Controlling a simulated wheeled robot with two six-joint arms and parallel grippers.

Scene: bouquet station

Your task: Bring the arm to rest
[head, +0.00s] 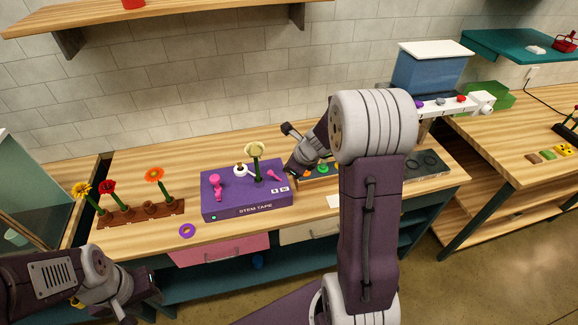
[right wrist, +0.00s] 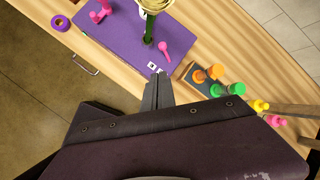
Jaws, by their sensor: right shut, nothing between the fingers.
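My left gripper (head: 143,306) is low at the left of the head view, in front of the bench. Its two dark fingers look spread apart, with nothing seen between them. My right arm rises large through the middle of the head view. My right gripper is above the bench by the right edge of the purple stem tape box (head: 249,207). In the right wrist view its fingers (right wrist: 159,78) are shut together and empty, near the box's edge. The box carries a pale flower (head: 254,151) on a green stem and pink tools.
A wooden rack (head: 142,214) with yellow, red and orange flowers stands at the bench's left. A purple ring (head: 187,230) lies in front of the box. Orange and green pegs (right wrist: 228,89) stand beside the right gripper. A blue bin (head: 431,72) is behind at the right.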

